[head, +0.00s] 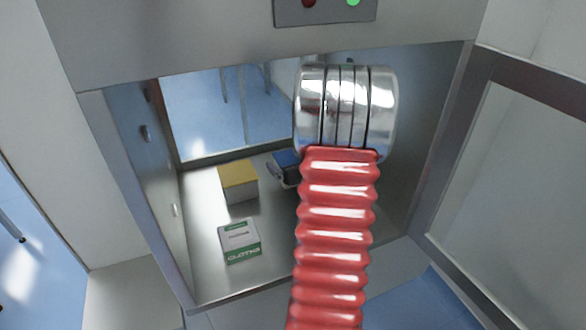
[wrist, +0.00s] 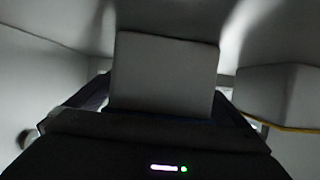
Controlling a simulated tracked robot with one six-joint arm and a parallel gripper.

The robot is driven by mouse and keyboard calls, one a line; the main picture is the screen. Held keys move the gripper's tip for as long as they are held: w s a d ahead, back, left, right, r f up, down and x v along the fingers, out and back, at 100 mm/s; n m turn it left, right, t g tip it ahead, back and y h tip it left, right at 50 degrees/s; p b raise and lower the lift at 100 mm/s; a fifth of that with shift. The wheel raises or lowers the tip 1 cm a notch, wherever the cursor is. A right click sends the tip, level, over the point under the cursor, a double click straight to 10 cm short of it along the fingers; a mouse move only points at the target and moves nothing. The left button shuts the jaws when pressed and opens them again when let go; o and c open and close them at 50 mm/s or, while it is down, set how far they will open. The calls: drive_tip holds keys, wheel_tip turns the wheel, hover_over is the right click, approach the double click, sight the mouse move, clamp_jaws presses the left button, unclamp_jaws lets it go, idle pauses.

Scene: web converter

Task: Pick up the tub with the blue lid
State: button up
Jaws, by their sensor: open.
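The tub with the blue lid (head: 286,158) is in the head view inside the hatch, mostly hidden behind my red-sleeved arm. In the wrist view a plain pale-grey tub side (wrist: 166,72) fills the middle, with a thin bluish line at its lower edge. My gripper (wrist: 163,98) is open, its dark fingers to the left and right of this tub. I cannot tell whether they touch it. In the head view only a grey bit of the gripper shows beside the arm.
A tub with a yellow lid (head: 239,175) stands left of the blue-lidded one; its yellow edge also shows at right in the wrist view (wrist: 290,127). A white and green cloths box (head: 240,242) lies nearer. Hatch walls enclose the steel floor (head: 205,280).

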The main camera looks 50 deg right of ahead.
drive_tip(key=shift+x, duration=1.1)
drive_tip(key=shift+c, duration=0.5)
drive_tip(key=c, duration=1)
